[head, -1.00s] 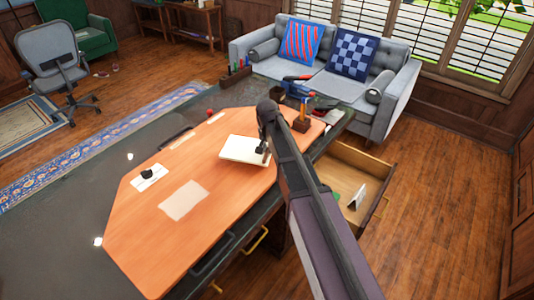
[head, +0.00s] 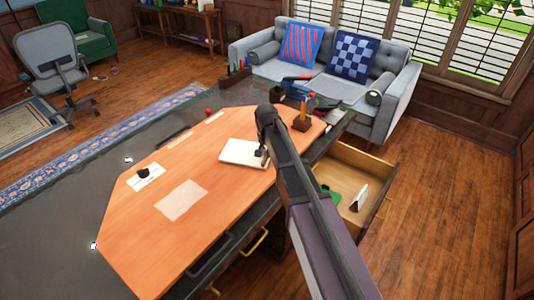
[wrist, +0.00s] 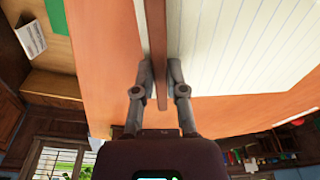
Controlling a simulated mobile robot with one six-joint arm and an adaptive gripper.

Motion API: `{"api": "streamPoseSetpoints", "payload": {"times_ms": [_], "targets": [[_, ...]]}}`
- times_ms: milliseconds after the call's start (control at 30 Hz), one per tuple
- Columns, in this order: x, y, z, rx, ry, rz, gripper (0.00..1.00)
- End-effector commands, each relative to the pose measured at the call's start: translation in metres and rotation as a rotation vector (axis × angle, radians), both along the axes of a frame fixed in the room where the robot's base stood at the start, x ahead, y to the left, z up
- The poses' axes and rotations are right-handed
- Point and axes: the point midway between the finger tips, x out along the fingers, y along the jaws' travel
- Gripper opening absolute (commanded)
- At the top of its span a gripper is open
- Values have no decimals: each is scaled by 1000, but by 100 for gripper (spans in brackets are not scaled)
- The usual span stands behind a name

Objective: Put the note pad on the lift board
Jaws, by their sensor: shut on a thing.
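The note pad (head: 240,153), pale with ruled lines and a brown edge, is at the right part of the orange board (head: 150,235) on the dark desk. I take this board as the lift board. My gripper (head: 264,156) is shut on the pad's right edge. In the wrist view my gripper (wrist: 159,78) pinches the pad's brown edge, and the ruled page (wrist: 240,45) fills the upper right. The pad looks level and close over the board; I cannot tell whether it touches. My arm hides part of the board's right side.
A pale rectangle (head: 181,200) and a white card with a dark object (head: 144,174) lie on the board. A pen holder (head: 302,122) stands behind my gripper. An open drawer (head: 335,180) juts out at the right.

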Motion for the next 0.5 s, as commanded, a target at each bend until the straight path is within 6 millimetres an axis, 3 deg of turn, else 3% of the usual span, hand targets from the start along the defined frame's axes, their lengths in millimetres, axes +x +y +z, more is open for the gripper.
{"api": "streamPoseSetpoints", "payload": {"times_ms": [267, 300, 367, 400, 500], "targets": [[0, 0, -3, 0, 0, 0, 0], [0, 0, -2, 0, 0, 0, 28], [0, 0, -2, 0, 0, 0, 46], [0, 0, -2, 0, 0, 0, 51], [0, 0, -2, 0, 0, 0, 51]]}}
